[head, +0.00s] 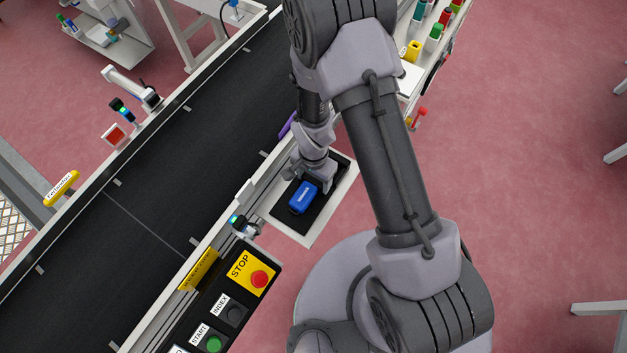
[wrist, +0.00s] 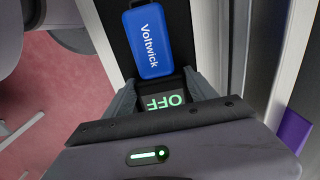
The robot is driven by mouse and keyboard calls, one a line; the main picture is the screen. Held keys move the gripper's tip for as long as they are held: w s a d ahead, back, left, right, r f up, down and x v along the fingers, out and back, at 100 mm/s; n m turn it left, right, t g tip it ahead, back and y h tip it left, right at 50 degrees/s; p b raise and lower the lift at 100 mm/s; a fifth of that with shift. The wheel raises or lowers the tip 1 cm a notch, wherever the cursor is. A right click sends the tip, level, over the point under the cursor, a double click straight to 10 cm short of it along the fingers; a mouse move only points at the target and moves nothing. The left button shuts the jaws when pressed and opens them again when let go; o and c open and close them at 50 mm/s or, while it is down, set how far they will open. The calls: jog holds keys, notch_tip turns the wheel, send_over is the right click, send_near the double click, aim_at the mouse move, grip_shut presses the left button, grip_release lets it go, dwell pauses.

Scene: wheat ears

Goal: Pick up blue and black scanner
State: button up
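The blue and black scanner lies on a black mat on a white platform beside the conveyor. Its blue body (head: 303,197) shows in the head view. In the wrist view the blue body (wrist: 150,42) is lettered "Voltwick", and a black end with a green "OFF" display (wrist: 166,101) is nearer the camera. My gripper (wrist: 163,82) is low over the scanner, with one finger on each side of the black end. Whether the fingers touch it cannot be told. In the head view my gripper (head: 312,180) hides the scanner's far end.
The black mat (head: 321,216) lies on the white platform (head: 309,240). The black conveyor (head: 140,215) runs along its left. A control box with a red STOP button (head: 258,279) stands in front. A purple item (head: 288,125) is by the rail. Red floor is open at right.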

aim_at(314, 179)
jog(key=c, duration=0.6)
jog(key=shift+o, duration=0.2)
jog(key=shift+r, duration=0.15)
notch_tip(314, 179, up, 4)
jog(key=shift+f+p, duration=0.25)
jog(key=shift+p, duration=0.8)
jog(key=s+a, duration=0.1)
jog(key=s, duration=0.4)
jog(key=s+a+p, duration=0.1)
jog(key=s, duration=0.4)
jog(key=s+a+r, duration=0.1)
jog(key=s, duration=0.4)
jog(key=shift+s+a+r+p, duration=0.1)
jog(key=shift+s+p, duration=0.25)
jog(key=shift+p, duration=0.05)
